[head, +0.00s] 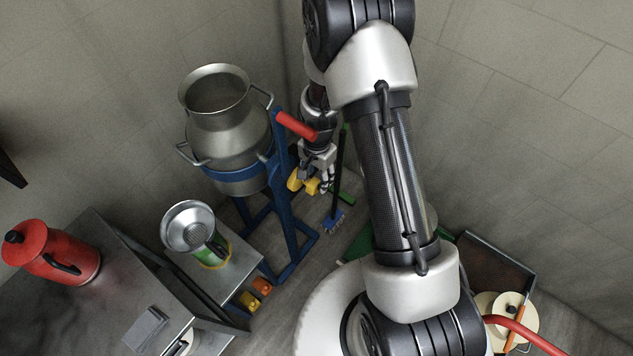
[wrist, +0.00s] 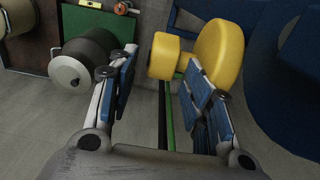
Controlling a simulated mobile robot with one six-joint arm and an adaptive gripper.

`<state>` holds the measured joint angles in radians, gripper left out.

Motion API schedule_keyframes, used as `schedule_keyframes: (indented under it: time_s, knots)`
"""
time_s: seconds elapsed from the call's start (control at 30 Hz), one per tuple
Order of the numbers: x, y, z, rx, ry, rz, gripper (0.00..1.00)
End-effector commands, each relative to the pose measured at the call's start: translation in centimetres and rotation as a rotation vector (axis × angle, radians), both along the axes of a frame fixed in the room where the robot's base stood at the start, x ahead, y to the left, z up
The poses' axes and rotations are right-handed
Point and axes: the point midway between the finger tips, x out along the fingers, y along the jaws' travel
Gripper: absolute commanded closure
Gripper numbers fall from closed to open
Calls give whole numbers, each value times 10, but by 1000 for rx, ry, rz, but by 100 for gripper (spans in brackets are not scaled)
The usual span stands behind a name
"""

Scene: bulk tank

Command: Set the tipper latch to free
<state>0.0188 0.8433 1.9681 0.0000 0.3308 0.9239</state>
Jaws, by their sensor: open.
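The tipper is a blue frame (head: 287,215) holding a metal milk can (head: 228,125), with a red handle (head: 296,125) at its upper right. A yellow latch (head: 295,179) sits on the frame's right side, partly behind my gripper (head: 324,172). In the wrist view the latch shows as a large yellow disc (wrist: 218,50) with a smaller yellow knob (wrist: 165,56) to its left. My gripper (wrist: 160,85) is open. The knob appears beyond the gap between its fingers, towards the right finger; I cannot tell whether they touch. Any latch markings are not visible.
A blue-headed brush (head: 334,219) stands on the floor right of the frame. A bench (head: 110,260) with a red jug (head: 52,254) and a low stand with a metal strainer (head: 188,227) are at left. A dark cylinder (wrist: 82,62) shows left in the wrist view. Walls stand close behind.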

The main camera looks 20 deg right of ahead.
Motion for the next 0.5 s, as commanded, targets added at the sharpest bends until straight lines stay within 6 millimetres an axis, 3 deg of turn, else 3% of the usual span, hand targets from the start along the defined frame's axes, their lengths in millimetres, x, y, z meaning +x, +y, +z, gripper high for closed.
schedule_keyframes:
  time_s: [0.2,0.5]
  knots:
    - [0,0,-24,0,0,0,55]
    - [0,0,-27,0,-1,0,55]
